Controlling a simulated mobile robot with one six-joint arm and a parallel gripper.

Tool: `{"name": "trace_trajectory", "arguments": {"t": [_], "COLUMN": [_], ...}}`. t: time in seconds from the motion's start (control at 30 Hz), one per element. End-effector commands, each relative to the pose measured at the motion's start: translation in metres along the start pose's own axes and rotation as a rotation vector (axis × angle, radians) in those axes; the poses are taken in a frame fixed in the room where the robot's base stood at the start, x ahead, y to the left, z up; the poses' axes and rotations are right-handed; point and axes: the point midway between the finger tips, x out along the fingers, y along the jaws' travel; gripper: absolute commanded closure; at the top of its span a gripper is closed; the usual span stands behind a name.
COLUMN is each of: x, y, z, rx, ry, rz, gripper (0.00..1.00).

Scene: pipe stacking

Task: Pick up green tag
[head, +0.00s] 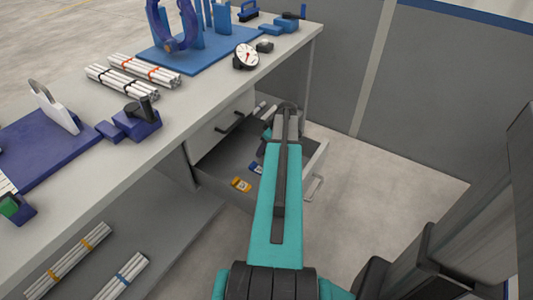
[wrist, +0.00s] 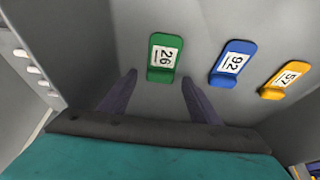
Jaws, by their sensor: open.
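The green tag (wrist: 163,55), with a white label reading 26, lies on the grey drawer floor in the wrist view. My gripper (wrist: 159,77) is open and empty, its two dark fingers pointing toward the tag. The tag's lower end shows between the fingertips, with one finger to each side; I cannot tell the height between them. In the head view my arm reaches over the open drawer (head: 222,160), and I cannot make out the green tag there.
A blue tag (wrist: 232,62) labelled 92 lies right of the green one, and a yellow tag (wrist: 285,80) labelled 57 lies further right. Drawer walls enclose them. The workbench (head: 200,110) above holds pipe bundles (head: 145,70), a dial gauge (head: 246,57) and blue fixtures.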

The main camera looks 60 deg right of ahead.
Motion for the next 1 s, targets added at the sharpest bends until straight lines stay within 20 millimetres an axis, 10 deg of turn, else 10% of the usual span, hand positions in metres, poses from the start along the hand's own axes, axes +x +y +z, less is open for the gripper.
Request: {"name": "trace_trajectory", "arguments": {"t": [0.3, 1.0], "x": [0.000, -0.034], "y": [0.000, 0.001], "z": [0.000, -0.013], "rx": [0.001, 0.001], "ry": [0.000, 0.001], "rz": [0.000, 0.002], "gripper": [0.86, 0.87]}}
